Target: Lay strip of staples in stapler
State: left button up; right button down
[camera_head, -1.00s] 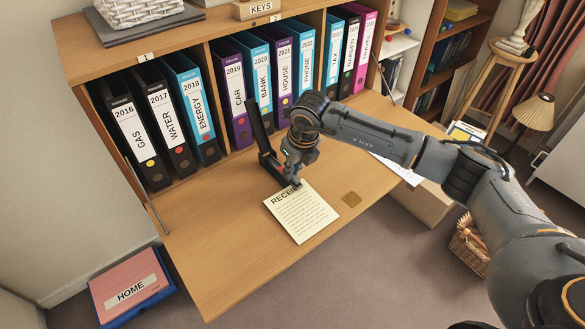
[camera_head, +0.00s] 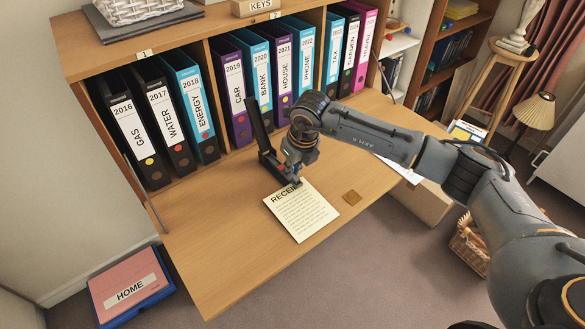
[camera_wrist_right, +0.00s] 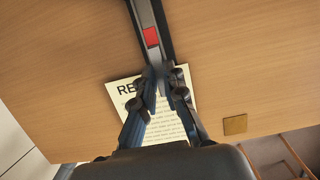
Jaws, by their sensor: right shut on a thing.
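The black stapler stands open on the fold-down desk, its upper arm (camera_head: 257,123) raised and its base (camera_head: 270,163) low, with a red patch that also shows on the stapler in the wrist view (camera_wrist_right: 150,37). My right gripper (camera_head: 296,180) is at the near end of the base, over the top of the receipt sheet (camera_head: 303,212). In the wrist view its fingertips (camera_wrist_right: 163,76) close on a small grey piece, apparently the strip of staples, mostly hidden between them. I cannot tell whether the strip touches the stapler. My left gripper is out of view.
Several upright binders (camera_head: 205,118) fill the shelf behind the stapler. A small brown square (camera_head: 352,197) lies right of the receipt. The desk (camera_head: 215,245) is clear at the front left. A pink and blue HOME box (camera_head: 131,287) is on the floor.

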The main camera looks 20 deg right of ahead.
aim_at(298, 179)
jog(key=shift+f, duration=0.2)
dwell(0.4)
jog(key=c, duration=1.4)
grip_release()
jog(key=shift+c, duration=0.2)
jog(key=o, duration=0.6)
jog(key=shift+p+v, duration=2.3)
jog(key=shift+v, duration=1.7)
